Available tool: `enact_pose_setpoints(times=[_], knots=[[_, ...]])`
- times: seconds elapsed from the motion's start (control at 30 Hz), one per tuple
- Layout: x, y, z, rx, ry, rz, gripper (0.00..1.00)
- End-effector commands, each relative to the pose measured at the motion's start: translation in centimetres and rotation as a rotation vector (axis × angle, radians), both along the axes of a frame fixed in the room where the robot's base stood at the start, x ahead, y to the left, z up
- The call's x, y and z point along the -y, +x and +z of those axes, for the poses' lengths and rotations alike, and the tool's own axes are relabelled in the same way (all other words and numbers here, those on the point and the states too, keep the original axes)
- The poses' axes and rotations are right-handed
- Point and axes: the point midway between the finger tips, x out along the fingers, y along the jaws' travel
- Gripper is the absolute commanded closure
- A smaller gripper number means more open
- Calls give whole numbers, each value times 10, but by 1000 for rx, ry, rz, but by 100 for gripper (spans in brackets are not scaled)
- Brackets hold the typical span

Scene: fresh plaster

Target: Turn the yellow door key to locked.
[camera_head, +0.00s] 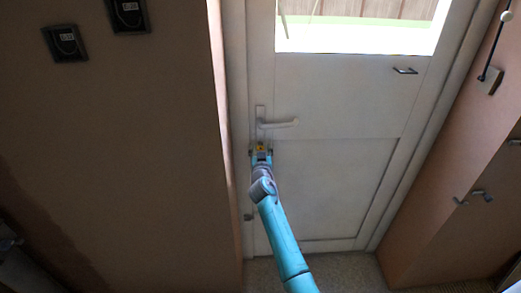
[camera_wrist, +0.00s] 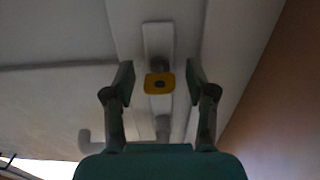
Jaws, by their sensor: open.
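The yellow key (camera_wrist: 151,88) sits in the lock plate (camera_wrist: 158,38) of the white door, seen in the wrist view between my gripper's fingers. My gripper (camera_wrist: 160,82) is open, with one finger on each side of the key and a visible gap to each. In the head view my gripper (camera_head: 261,156) is at the lock, and my arm hides part of the door below it. The key's turn position is hard to tell.
The white door (camera_head: 335,100) is in its frame, apparently shut, with a window at its top. A brown wall (camera_head: 140,150) stands close on the left with two dark switch plates (camera_head: 66,43). A wooden panel with hooks (camera_head: 480,196) is on the right.

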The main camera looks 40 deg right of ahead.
Motion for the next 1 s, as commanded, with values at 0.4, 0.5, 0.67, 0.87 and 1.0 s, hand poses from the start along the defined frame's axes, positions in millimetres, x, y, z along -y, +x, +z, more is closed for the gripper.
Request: enact_pose_setpoints(times=[0.4, 0.5, 0.67, 0.87, 1.0], knots=[[0, 0, 0, -1, -1, 0, 100], [0, 0, 0, -3, -5, 0, 100], [0, 0, 0, -23, -35, 0, 100], [0, 0, 0, -86, -128, 0, 100], [0, -1, 0, -151, -224, 0, 100]])
